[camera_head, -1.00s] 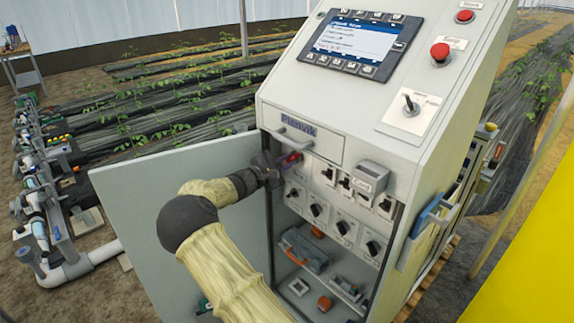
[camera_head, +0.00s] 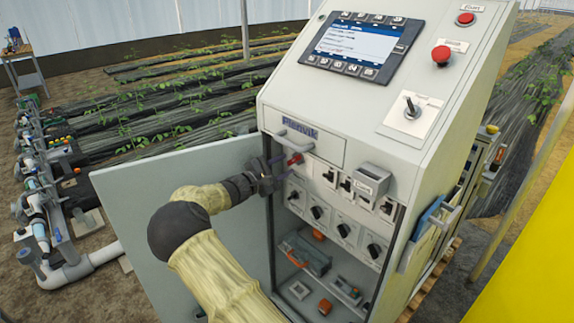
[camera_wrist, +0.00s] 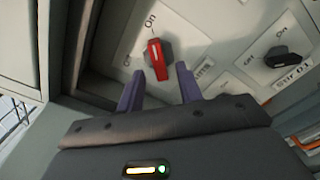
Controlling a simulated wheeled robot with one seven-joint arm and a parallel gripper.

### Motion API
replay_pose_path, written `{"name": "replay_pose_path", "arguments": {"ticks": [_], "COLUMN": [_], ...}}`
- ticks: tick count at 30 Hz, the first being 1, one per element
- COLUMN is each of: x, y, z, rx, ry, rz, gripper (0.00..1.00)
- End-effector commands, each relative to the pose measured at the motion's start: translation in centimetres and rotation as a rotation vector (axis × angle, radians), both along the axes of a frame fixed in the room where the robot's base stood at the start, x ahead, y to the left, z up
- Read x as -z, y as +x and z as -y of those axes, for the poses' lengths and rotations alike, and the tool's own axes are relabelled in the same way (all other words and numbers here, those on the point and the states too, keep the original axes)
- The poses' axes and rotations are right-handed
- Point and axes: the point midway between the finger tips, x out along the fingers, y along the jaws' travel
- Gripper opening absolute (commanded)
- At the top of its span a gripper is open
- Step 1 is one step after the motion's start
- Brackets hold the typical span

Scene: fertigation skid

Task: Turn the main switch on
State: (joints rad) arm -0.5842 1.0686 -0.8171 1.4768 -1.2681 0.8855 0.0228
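The red main switch (camera_head: 295,159) sits at the top left inside the open cabinet, under the drawer front. In the wrist view its red handle (camera_wrist: 157,60) stands nearly upright, with its upper end toward an "On" mark. My gripper (camera_head: 274,171) is just left of the switch in the head view. In the wrist view the two purple fingers of my gripper (camera_wrist: 159,88) are spread and empty. The fingertips are below the red handle, one on each side, and look apart from it.
The open cabinet door (camera_head: 170,225) stands left of my arm. More dark rotary switches (camera_head: 316,212) fill the panel to the right and below. A padlock-like grey box (camera_head: 372,172) juts out. A screen (camera_head: 355,45) and red button (camera_head: 441,54) are above.

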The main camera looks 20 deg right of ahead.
Motion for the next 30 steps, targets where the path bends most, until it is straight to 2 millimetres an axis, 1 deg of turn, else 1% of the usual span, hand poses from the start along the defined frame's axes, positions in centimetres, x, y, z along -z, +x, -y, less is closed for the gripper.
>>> {"name": "replay_pose_path", "arguments": {"ticks": [1,12,18,21,25,30], "x": [0.0,0.0,0.0,0.0,0.0,0.0], "y": [-0.3,-3.1,-4.6,-5.2,-5.6,-5.7], "z": [-1.0,-7.9,-11.5,-12.9,-13.8,-14.0], "rx": [-0.003,-0.005,-0.004,-0.004,-0.002,-0.001], "ry": [0.000,0.000,0.002,0.000,0.001,0.001], "rz": [0.000,0.001,0.000,0.001,0.002,0.001], "gripper": [0.36,0.36,0.36,0.36,0.36,0.36]}}
